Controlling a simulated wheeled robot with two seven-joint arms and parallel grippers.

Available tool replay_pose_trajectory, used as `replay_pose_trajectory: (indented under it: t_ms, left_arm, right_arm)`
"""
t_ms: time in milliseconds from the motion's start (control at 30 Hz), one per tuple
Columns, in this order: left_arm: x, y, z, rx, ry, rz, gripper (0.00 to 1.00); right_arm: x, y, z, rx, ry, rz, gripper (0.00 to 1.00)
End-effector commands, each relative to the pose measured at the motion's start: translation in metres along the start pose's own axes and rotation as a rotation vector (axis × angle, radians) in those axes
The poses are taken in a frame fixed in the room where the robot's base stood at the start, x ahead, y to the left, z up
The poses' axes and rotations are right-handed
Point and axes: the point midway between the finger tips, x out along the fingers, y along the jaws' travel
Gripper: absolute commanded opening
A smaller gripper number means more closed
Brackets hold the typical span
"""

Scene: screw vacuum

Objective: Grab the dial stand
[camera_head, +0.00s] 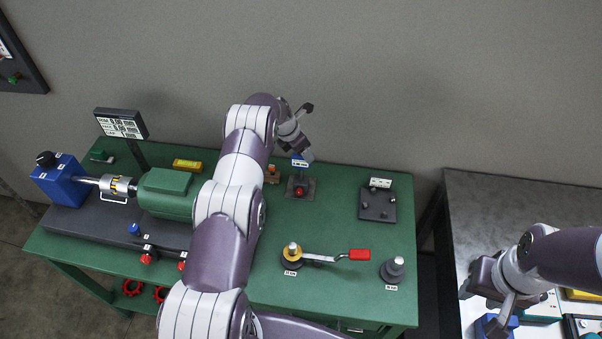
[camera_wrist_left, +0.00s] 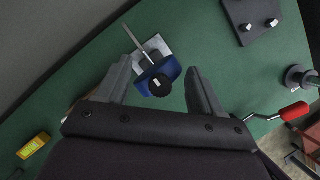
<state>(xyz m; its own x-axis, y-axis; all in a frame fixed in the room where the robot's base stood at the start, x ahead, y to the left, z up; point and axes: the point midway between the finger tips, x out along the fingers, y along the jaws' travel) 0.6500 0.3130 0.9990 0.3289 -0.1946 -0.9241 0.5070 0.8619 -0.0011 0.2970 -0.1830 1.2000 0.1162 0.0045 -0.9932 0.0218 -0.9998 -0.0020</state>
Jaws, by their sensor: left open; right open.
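The dial stand has a small grey square base (camera_head: 301,188) with a red knob, and a blue head (camera_head: 299,162) with a white label. It stands near the back edge of the green table. In the left wrist view its blue round head (camera_wrist_left: 158,78) with a black knob lies between the two fingers of my left gripper (camera_wrist_left: 160,68). The fingers are apart, with a gap on both sides. In the head view my left gripper (camera_head: 306,134) is above and behind the stand. My right gripper (camera_head: 488,299) is open and empty over the right-hand table, far from the stand.
The green table (camera_head: 340,205) carries a motor (camera_head: 168,193) at left, a red-handled wrench (camera_head: 330,257), a grey knob stand (camera_head: 392,269) and a dark plate with pegs (camera_head: 378,203). A yellow box (camera_wrist_left: 33,145) lies left of the stand.

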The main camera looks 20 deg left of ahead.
Motion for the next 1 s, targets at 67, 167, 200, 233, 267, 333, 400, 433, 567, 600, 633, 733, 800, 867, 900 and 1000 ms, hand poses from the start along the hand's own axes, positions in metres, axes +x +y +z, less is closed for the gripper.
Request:
replay_pose_trajectory:
  t_ms: [67, 167, 200, 233, 267, 333, 400, 433, 567, 600, 633, 733, 800, 867, 900, 1000]
  left_arm:
    - [0.0000, 0.0001, -0.0001, 0.000, 0.000, 0.000, 0.41]
    - [0.0000, 0.0000, -0.0004, 0.000, 0.001, 0.000, 0.09]
    - [0.0001, -0.0001, -0.0005, 0.000, 0.001, 0.000, 0.00]
    - [0.0001, -0.0001, -0.0006, 0.000, 0.001, 0.000, 0.00]
    - [0.0002, -0.0002, -0.0006, 0.000, 0.001, -0.001, 0.00]
    - [0.0001, -0.0002, -0.0006, 0.000, 0.001, -0.001, 0.00]
    - [0.0001, -0.0002, -0.0006, 0.000, 0.001, -0.001, 0.00]
    - [0.0001, -0.0002, -0.0006, 0.000, 0.001, -0.001, 0.00]
    - [0.0003, -0.0002, -0.0007, 0.000, 0.001, -0.001, 0.00]
    - [0.0003, -0.0002, -0.0007, 0.000, 0.001, -0.001, 0.00]
    - [0.0003, -0.0002, -0.0007, 0.000, 0.001, -0.001, 0.00]
    - [0.0003, -0.0003, -0.0007, 0.000, 0.001, -0.001, 0.00]
    - [0.0004, -0.0003, -0.0007, 0.000, 0.001, -0.001, 0.00]
    - [0.0004, -0.0003, -0.0007, 0.000, 0.001, -0.001, 0.00]
    - [0.0004, -0.0003, -0.0007, 0.000, 0.001, -0.001, 0.00]
    - [0.0004, -0.0003, -0.0007, 0.000, 0.001, -0.001, 0.00]
  right_arm:
    - [0.0002, 0.0000, 0.0000, 0.000, 0.000, 0.000, 0.43]
    - [0.0002, 0.0000, 0.0000, 0.000, 0.000, 0.000, 0.43]
    - [0.0002, 0.0000, 0.0000, 0.000, 0.000, 0.000, 0.43]
    - [0.0002, 0.0000, 0.0000, 0.000, 0.000, 0.000, 0.43]
    - [0.0002, 0.0000, 0.0000, 0.000, 0.000, 0.000, 0.43]
    - [0.0002, 0.0000, 0.0000, 0.000, 0.000, 0.000, 0.43]
    - [0.0002, 0.0000, 0.0000, 0.000, 0.000, 0.000, 0.43]
    - [0.0002, 0.0000, 0.0000, 0.000, 0.000, 0.000, 0.43]
    - [0.0002, 0.0000, 0.0000, 0.000, 0.000, 0.000, 0.43]
    - [0.0002, 0.0000, 0.0000, 0.000, 0.000, 0.000, 0.43]
    - [0.0002, 0.0000, 0.0000, 0.000, 0.000, 0.000, 0.43]
    - [0.0002, 0.0000, 0.0000, 0.000, 0.000, 0.000, 0.43]
    - [0.0003, 0.0000, 0.0000, 0.000, 0.000, 0.000, 0.43]
    - [0.0003, 0.0000, 0.0000, 0.000, 0.000, 0.000, 0.43]
    - [0.0003, 0.0000, 0.0000, 0.000, 0.000, 0.000, 0.43]
    - [0.0003, 0.0000, 0.0000, 0.000, 0.000, 0.000, 0.43]
